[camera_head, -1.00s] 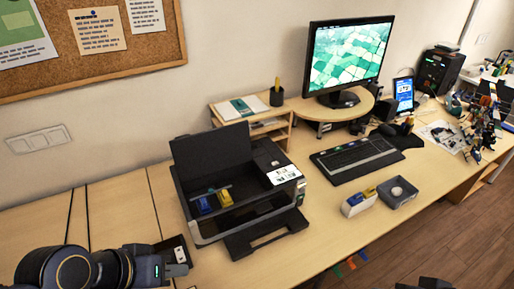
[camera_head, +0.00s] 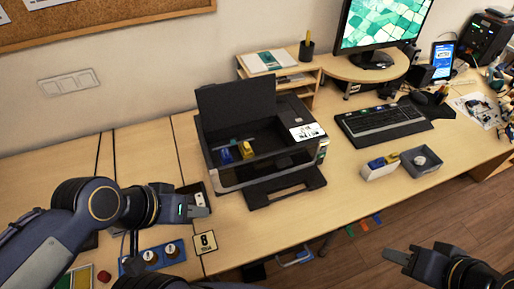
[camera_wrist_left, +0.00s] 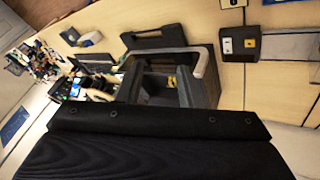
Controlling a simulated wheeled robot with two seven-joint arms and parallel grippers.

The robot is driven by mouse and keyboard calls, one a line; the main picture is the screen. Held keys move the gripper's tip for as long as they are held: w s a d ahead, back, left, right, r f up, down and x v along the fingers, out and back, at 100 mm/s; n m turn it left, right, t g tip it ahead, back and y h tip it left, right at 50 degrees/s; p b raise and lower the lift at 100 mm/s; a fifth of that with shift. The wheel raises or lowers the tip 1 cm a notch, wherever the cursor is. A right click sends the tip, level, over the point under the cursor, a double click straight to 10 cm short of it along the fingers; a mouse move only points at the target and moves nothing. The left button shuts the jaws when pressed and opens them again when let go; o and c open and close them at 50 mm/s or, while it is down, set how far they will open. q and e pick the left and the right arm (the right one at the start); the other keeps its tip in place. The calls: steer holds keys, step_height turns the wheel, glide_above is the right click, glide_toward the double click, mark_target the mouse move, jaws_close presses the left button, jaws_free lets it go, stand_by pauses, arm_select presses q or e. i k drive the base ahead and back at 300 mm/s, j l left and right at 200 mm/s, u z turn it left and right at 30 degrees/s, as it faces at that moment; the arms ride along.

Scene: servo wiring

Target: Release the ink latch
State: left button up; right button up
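The black printer (camera_head: 262,170) stands on the desk with its lid (camera_head: 236,105) raised and front tray (camera_head: 285,187) out. A blue ink cartridge (camera_head: 226,156) and a yellow ink cartridge (camera_head: 246,150) sit inside. The latch itself is too small to make out. My left gripper (camera_head: 207,205) is in front of the printer's left side, apart from it.
A small dark box (camera_head: 187,190) lies behind my left gripper, left of the printer. A blue knob panel (camera_head: 155,257) and a label card (camera_head: 205,242) are near the front edge. A white box (camera_head: 379,170) and grey tray (camera_head: 421,163) stand to the right, with the keyboard (camera_head: 382,125) behind.

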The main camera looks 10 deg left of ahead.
mark_target(233, 142)
steer(key=i+l+u, duration=0.45)
steer(key=l, duration=0.15)
steer(key=i+l+u, duration=0.2)
steer(key=l, duration=0.15)
